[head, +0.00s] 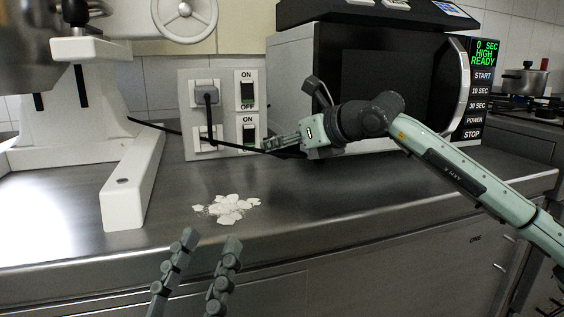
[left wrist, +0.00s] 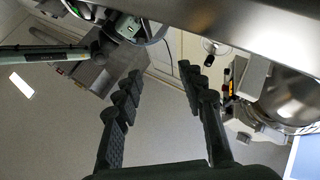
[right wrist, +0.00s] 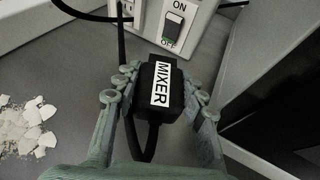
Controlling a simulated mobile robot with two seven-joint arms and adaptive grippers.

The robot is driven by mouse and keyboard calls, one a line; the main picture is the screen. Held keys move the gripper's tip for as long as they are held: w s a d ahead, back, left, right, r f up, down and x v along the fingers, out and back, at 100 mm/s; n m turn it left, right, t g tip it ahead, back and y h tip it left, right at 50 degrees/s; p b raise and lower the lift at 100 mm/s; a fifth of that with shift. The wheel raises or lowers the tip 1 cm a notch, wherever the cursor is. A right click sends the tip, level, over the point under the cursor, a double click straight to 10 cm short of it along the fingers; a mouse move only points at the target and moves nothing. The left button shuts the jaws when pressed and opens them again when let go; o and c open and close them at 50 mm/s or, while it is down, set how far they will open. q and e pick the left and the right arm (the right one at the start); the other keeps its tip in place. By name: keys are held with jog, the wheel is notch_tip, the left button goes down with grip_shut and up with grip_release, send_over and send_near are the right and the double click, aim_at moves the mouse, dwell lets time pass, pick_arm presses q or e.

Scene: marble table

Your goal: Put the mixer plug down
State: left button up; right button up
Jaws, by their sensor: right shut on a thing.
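The mixer plug (right wrist: 168,88) is a black block with a white "MIXER" label. In the right wrist view it sits between the two fingers of my right gripper (right wrist: 158,84), which is shut on it. Its black cord (right wrist: 142,143) shows below it. In the head view my right gripper (head: 285,143) is in front of the switch panel's lower right and the microwave's left side; the plug is mostly hidden by the fingers there. My left gripper (head: 211,241) is open and empty at the counter's front edge; its spread fingers also show in the left wrist view (left wrist: 160,70).
The wall panel (head: 222,152) has two sockets and two switches; a plug (head: 206,96) is in the upper socket. White flakes (head: 228,208) lie on the metal counter (head: 300,215). The white mixer (head: 135,180) stands left, the microwave (head: 385,75) right. Counter right of the flakes is clear.

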aim_at(282, 174)
jog(key=shift+f, duration=2)
jog(key=shift+f+b, duration=0.1)
jog(key=shift+b, duration=0.2)
jog(key=shift+f, duration=0.1)
jog(key=o, duration=1.3)
jog(key=shift+r, duration=0.25)
jog(key=v, duration=1.2)
jog(key=shift+f, duration=0.1)
